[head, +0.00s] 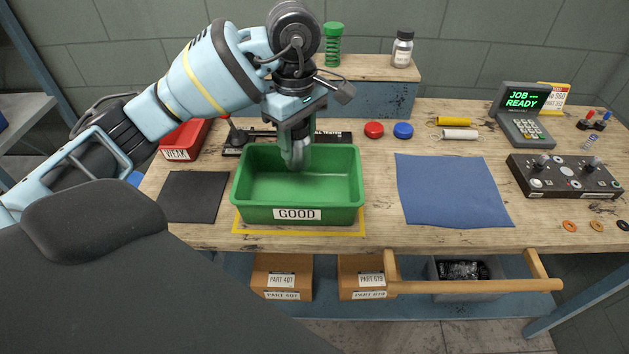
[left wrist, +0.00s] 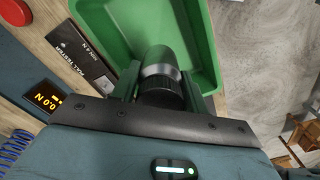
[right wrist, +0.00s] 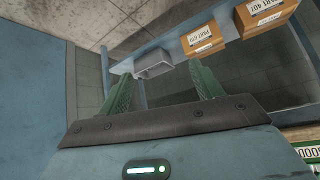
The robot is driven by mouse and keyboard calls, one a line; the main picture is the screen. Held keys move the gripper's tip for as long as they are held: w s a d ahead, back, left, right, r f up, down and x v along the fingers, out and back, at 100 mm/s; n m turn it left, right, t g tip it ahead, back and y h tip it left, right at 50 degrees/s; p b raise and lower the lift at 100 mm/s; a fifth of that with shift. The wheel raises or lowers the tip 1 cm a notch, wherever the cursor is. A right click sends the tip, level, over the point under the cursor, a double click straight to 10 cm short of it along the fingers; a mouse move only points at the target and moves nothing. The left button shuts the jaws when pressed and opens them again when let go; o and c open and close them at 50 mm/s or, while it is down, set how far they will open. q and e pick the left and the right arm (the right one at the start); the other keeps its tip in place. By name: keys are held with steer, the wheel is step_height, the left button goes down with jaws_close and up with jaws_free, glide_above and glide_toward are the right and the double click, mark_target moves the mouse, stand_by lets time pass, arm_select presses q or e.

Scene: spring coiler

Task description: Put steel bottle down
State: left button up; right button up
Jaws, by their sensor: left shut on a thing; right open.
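My left gripper (head: 297,140) is over the back part of the green bin labelled GOOD (head: 297,214). It is shut on the steel bottle (left wrist: 160,66), a grey metal cylinder with a dark ribbed cap held between the fingers in the left wrist view. In the head view the fingers mostly hide the bottle, and whether it touches the bin floor cannot be told. My right gripper (right wrist: 163,85) is open and empty in the right wrist view, facing the lower shelf under the bench; it does not show in the head view.
A black mat (head: 194,197) lies left of the bin and a blue cloth (head: 453,190) right of it. The red WEAK bin (head: 181,152) stands behind left. A wooden rail (head: 470,286) juts from the front.

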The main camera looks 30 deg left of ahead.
mark_target(298, 160)
arm_select(q)
steer(key=shift+w, duration=0.15)
steer(key=shift+r, duration=0.1)
steer(key=shift+s+f, duration=0.25)
step_height(298, 160, down, 5)
steer(key=shift+f, duration=2.2)
arm_select(e)
steer(key=shift+s, duration=0.25)
